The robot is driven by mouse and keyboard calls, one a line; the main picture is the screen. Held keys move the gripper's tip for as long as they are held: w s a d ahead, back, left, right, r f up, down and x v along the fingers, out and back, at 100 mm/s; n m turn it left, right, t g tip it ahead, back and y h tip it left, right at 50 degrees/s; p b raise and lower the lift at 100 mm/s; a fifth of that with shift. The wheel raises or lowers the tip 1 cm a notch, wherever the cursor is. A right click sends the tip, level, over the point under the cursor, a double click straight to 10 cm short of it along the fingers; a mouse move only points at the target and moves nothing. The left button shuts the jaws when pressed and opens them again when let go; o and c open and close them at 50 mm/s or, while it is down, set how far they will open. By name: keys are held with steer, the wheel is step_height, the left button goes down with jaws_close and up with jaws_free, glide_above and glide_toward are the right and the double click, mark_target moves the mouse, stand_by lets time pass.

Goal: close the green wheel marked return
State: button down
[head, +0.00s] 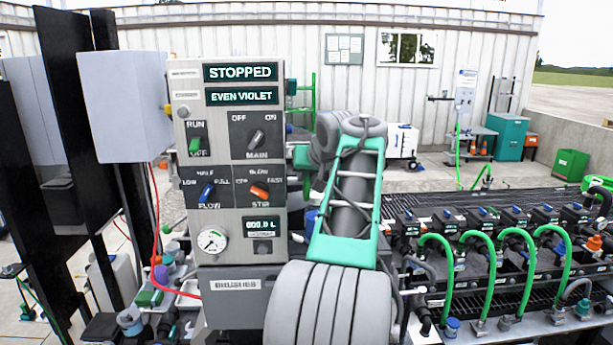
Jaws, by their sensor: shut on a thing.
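My grey and teal arm rises in the middle of the head view and bends away behind the control panel (228,160). My gripper is hidden behind the arm and the panel, so its jaws do not show. A small green piece (307,188) shows at the panel's right edge beside my arm; I cannot tell whether it is part of a wheel. No marking "return" is readable. The panel's screens read STOPPED and EVEN VIOLET. It has a green RUN/OFF switch, a MAIN knob, a blue FLOW knob, an orange STIR knob and a round gauge (212,240).
A bench with black valve blocks (505,228) and several looped green hoses (480,262) is on the right. A grey box (125,105) and black posts stand on the left. A red cable (158,215) hangs there. Open floor and a teal cabinet (508,138) lie behind.

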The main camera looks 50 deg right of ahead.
steer(key=shift+f, duration=0.1)
steer(key=c, duration=1.4)
jaws_free()
steer(key=v, duration=0.8)
